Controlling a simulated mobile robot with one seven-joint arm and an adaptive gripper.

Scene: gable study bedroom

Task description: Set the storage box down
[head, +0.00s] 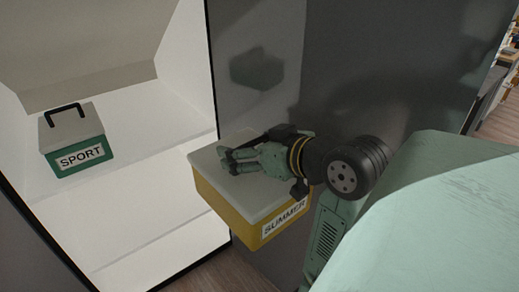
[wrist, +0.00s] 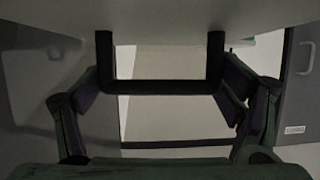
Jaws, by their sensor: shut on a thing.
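A yellow storage box (head: 222,207) with a pale lid and a SUMMER label hangs in front of the dark grey panel in the head view. My gripper (head: 236,158) is over its lid and shut on its black handle. The handle (wrist: 160,87) shows between my fingers in the wrist view, below the pale lid (wrist: 160,18). My gripper hides the handle in the head view. The box's underside is hidden.
A green SPORT box (head: 75,150) with a black handle stands on a white shelf (head: 135,125) inside the open cabinet. Shelf room right of it is bare. A lower white shelf (head: 150,225) shows bare surface. The dark grey panel (head: 370,75) rises behind my arm.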

